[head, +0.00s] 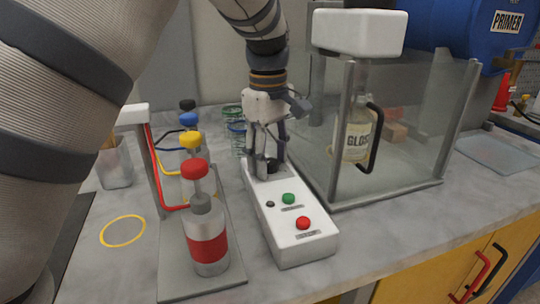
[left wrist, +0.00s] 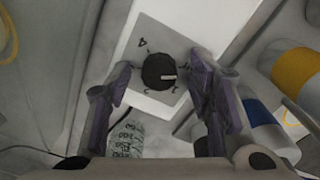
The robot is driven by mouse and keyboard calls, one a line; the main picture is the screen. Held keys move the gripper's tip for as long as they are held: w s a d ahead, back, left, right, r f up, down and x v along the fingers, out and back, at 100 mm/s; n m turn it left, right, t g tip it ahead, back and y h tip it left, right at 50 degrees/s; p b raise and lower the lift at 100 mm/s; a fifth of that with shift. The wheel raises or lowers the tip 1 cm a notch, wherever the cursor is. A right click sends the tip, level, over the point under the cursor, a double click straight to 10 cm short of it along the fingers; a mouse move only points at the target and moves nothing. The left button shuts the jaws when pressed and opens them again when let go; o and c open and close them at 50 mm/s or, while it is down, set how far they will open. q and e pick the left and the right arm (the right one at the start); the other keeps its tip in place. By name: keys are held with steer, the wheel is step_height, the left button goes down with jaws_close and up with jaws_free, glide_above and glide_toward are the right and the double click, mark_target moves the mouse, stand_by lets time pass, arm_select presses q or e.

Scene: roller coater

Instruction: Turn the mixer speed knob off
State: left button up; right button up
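The mixer speed knob (left wrist: 159,72) is a round black dial with a pale pointer mark, on the white control box (head: 290,226). In the left wrist view the pointer aims right, and printed marks surround the dial. In the head view the knob (head: 272,165) shows at the box's far end. My left gripper (head: 267,168) points down over it. In the left wrist view the fingers of the left gripper (left wrist: 160,85) are apart on either side of the knob, with visible gaps. My right gripper is not in view.
A green button (head: 288,198) and a red button (head: 303,223) sit nearer on the box. A rack of capped bottles, including a red-capped one (head: 207,240), stands close left. A clear enclosure (head: 410,130) with a bottle (head: 356,135) inside stands close right.

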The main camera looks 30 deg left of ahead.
mark_target(269, 162)
arm_select(q)
step_height(269, 162, up, 12)
steer(key=shift+s, duration=0.15)
steer(key=shift+f, duration=0.1)
stand_by(0.5)
